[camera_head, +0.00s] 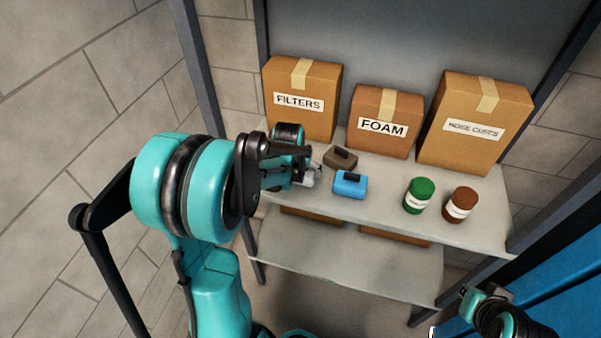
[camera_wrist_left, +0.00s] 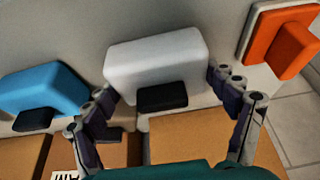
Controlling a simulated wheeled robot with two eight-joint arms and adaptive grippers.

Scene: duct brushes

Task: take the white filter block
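The white filter block (camera_wrist_left: 155,62), with a dark tab on its near side, sits on the shelf in the left wrist view. My left gripper (camera_wrist_left: 162,88) has its fingers spread, one at each end of the block. I cannot tell whether the fingertips touch it. In the head view only a small pale part of the white block (camera_head: 308,181) shows past my left gripper (camera_head: 303,172), and my arm hides the rest. My right gripper (camera_head: 473,293) is at the lower right, away from the shelf; its fingers are too small to judge.
Cardboard boxes marked FILTERS (camera_head: 302,85) and FOAM (camera_head: 383,108) stand behind. Green (camera_head: 420,189) and brown (camera_head: 463,200) jars stand farther right.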

